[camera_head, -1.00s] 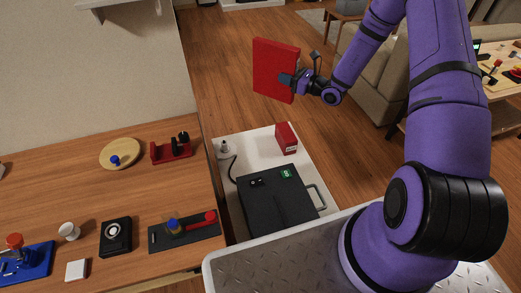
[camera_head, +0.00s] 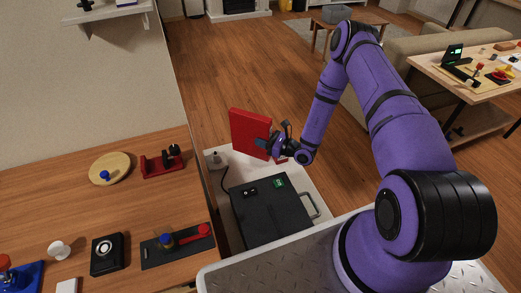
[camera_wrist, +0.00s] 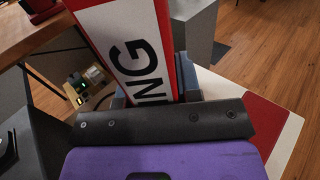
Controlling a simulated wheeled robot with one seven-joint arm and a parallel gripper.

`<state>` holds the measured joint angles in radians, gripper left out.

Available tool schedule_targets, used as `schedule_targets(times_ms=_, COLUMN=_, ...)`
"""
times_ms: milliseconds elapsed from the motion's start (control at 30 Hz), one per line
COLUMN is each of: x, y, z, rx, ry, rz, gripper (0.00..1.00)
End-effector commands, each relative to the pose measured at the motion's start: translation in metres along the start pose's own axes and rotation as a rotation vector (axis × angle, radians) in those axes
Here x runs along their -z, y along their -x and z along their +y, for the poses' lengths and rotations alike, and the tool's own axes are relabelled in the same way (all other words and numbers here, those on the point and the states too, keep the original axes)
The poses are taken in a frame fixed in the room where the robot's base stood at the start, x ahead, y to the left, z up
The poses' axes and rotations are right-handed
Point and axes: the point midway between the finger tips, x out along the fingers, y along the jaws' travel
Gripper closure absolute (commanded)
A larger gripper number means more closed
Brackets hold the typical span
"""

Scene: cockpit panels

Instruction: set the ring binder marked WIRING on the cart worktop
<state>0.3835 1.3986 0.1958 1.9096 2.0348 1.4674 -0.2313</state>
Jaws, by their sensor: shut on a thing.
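The red ring binder (camera_head: 246,131) is upright in my gripper (camera_head: 270,145), over the back end of the cart worktop (camera_head: 303,180). In the wrist view the binder's white spine label (camera_wrist: 132,55) shows the letters "NG"; the rest is cut off or hidden. My gripper is shut on the binder, with its fingers on both sides of it in the wrist view. Whether the binder's lower edge touches the worktop I cannot tell.
A black case (camera_head: 268,212) with a handle fills much of the worktop's front. A small metallic item (camera_head: 214,160) with a black cable stands at its back left. A wooden table (camera_head: 130,215) with several devices borders the cart on the left.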

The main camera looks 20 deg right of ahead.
Motion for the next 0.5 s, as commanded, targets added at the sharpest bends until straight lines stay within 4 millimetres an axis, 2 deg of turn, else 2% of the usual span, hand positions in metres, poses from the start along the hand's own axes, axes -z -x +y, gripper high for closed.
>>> schedule_targets(times_ms=233, x=0.017, y=-0.001, z=0.0, rx=-0.001, ry=0.0, rz=-0.002, gripper=1.0)
schedule_targets(times_ms=500, x=0.047, y=-0.001, z=0.0, rx=-0.001, ry=-0.001, rz=-0.002, gripper=1.0)
